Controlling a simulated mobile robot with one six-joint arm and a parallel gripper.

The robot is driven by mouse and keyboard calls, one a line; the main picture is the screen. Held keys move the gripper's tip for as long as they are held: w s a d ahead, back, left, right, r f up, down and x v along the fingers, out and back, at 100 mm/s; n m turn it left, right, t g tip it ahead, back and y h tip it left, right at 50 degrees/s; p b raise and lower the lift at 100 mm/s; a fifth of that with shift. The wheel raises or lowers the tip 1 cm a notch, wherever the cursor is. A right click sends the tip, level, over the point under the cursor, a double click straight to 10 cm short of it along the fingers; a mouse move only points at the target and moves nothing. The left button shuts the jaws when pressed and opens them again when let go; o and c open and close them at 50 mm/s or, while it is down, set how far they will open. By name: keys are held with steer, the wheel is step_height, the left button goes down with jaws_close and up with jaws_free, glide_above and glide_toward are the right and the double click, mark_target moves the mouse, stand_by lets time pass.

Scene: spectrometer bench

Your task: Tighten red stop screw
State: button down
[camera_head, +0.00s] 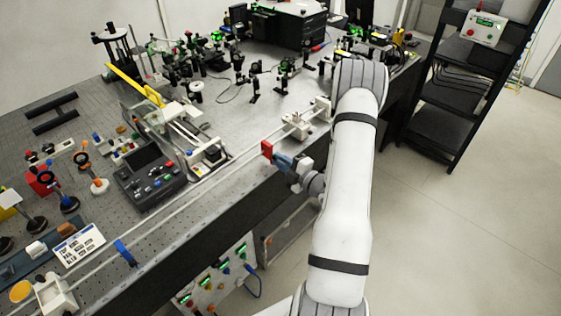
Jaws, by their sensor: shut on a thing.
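A red stop (267,149) sits at the front edge of the optical bench, beside a long pale rail (200,205). My gripper (278,158) reaches in from the right, with its blue-grey fingers right against the red stop's near side. It is shut on the stop's screw, as far as I can judge. The screw itself is hidden by the fingers, so I cannot see how far it is turned.
A blue stop (125,252) sits farther down the rail at lower left. A pale carriage (298,125) stands just beyond the red stop. A dark control console (150,178) stands to the left. A black shelf rack (462,90) stands at right; the floor before it is clear.

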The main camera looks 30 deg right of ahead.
steer(key=c, duration=1.4)
jaws_free()
steer(key=b+v, duration=0.2)
steer(key=v, duration=0.6)
